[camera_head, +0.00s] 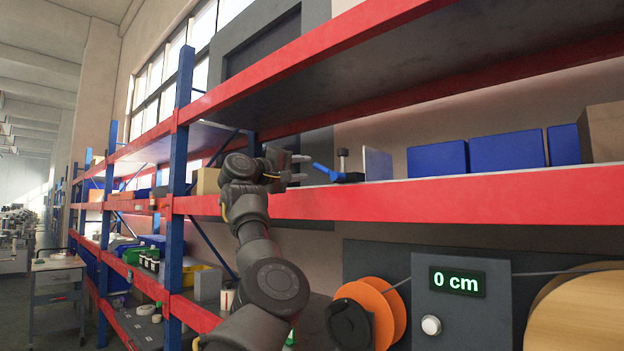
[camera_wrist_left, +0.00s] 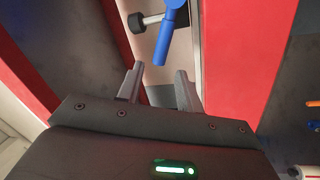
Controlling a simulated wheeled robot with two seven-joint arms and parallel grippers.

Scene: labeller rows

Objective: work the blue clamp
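The blue clamp has a blue handle (camera_head: 325,172) that points left, toward my gripper, from a dark base (camera_head: 351,177) on the red-edged shelf. A dark knob on a post (camera_head: 342,155) stands at the base. My left gripper (camera_head: 302,168) is open and empty, just left of the handle's end. In the left wrist view the blue handle (camera_wrist_left: 166,42) lies ahead of my open fingers (camera_wrist_left: 159,70), roughly in line with the gap between them and apart from them. A black-tipped metal rod (camera_wrist_left: 143,21) shows beside it. My right gripper is not in view.
A thin grey upright plate (camera_head: 378,164) stands right of the clamp. Blue bins (camera_head: 507,151) and a cardboard box (camera_head: 605,132) stand farther right. The red shelf edge (camera_head: 430,197) runs below, and another shelf hangs above. A display (camera_head: 458,282) reads 0 cm.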

